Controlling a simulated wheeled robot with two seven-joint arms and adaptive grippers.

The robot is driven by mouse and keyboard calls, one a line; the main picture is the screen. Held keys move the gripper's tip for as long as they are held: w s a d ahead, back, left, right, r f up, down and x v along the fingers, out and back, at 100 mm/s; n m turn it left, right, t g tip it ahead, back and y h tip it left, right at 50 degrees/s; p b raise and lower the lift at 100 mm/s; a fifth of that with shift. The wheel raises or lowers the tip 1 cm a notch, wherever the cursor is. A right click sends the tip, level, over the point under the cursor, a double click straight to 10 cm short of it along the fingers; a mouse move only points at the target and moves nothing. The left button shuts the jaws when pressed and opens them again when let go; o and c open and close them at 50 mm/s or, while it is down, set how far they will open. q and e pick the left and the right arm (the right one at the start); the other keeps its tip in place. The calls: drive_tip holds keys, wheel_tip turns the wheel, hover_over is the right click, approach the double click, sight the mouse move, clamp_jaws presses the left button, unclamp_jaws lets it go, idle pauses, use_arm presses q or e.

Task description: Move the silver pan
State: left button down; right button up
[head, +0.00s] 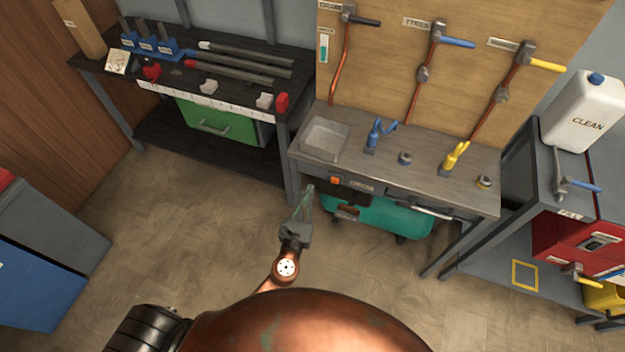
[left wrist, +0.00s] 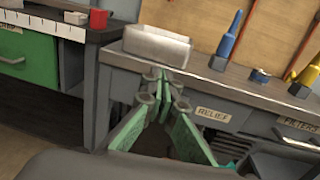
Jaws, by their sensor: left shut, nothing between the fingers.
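The silver pan (head: 325,138) is a shallow square metal tray on the left end of the grey workbench (head: 415,177), just left of the blue tool. In the left wrist view the pan (left wrist: 157,45) stands at the bench's edge, right ahead of the fingers. My left gripper (head: 310,188) is in front of the bench's front edge, apart from the pan. My right gripper is not in view.
A blue tool (head: 378,135), a yellow tool (head: 455,158) and small round parts stand right of the pan. A dark table (head: 215,85) with bars stands left. A white CLEAN jug (head: 585,112) is at right. Floor in front is clear.

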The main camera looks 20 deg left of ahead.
sight(320, 154)
use_arm(q)
drive_tip(key=w, duration=0.8)
drive_tip(key=w+a+b, duration=0.1)
drive_tip(key=w, duration=0.4)
drive_tip(key=shift+f, duration=0.1)
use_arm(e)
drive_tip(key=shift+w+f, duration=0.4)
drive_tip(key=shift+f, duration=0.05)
